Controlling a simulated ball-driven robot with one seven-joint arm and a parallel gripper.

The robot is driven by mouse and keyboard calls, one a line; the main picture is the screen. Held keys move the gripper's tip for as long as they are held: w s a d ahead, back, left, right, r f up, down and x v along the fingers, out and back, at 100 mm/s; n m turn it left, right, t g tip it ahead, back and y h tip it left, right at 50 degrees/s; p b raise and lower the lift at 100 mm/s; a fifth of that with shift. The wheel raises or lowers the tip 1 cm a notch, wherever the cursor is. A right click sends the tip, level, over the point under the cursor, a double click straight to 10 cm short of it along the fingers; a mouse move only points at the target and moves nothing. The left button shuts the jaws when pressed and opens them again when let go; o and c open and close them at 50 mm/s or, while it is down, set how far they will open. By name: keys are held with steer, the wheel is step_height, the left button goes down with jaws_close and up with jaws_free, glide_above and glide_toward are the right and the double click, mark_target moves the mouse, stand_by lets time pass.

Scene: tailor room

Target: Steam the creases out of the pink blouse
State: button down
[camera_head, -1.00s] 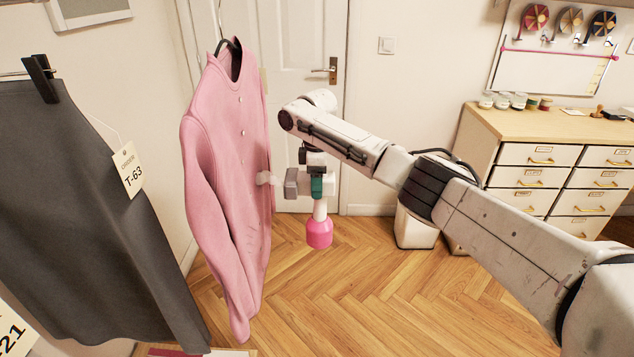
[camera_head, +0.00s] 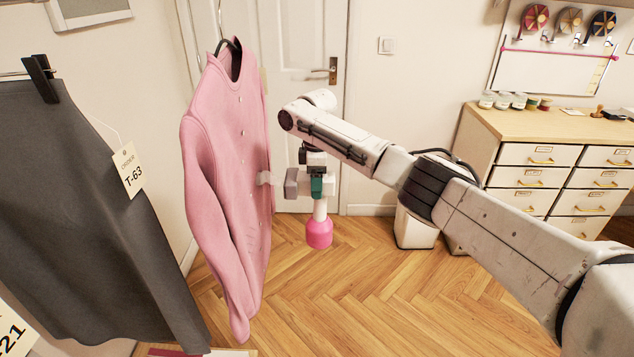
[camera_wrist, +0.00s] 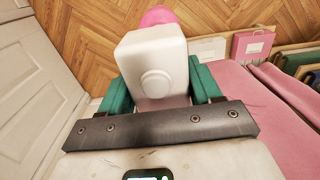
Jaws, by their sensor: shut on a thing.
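The pink blouse (camera_head: 225,180) hangs on a dark hanger in front of the door, its buttoned front toward the steamer. My gripper (camera_head: 318,186) is shut on the white steamer (camera_head: 320,208), which has a pink lower end and a grey head. The head points left at the blouse, a small gap away, with a pale steam puff between them. In the wrist view the teal fingers clasp the steamer's white body (camera_wrist: 150,60), and pink cloth (camera_wrist: 255,110) lies to the right.
A dark grey garment (camera_head: 85,200) with a T-63 tag (camera_head: 128,170) hangs at the left, close to the blouse. A white door (camera_head: 300,60) stands behind. A drawer cabinet (camera_head: 550,150) with jars is at the right.

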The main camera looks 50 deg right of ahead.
steer(key=shift+r, duration=0.15)
steer(key=shift+s+a+f+p, duration=0.2)
steer(key=shift+s+a+p, duration=0.25)
steer(key=shift+p, duration=0.45)
steer(key=shift+s+a+f+p, duration=0.25)
steer(key=shift+a+p, duration=0.25)
steer(key=shift+p, duration=0.35)
steer(key=s+a+f+p, duration=0.5)
steer(key=s+a+p, duration=0.3)
steer(key=a+p, duration=0.2)
steer(key=shift+f+p, duration=0.15)
steer(key=shift+p, duration=0.35)
steer(key=shift+a, duration=0.1)
stand_by(3.1)
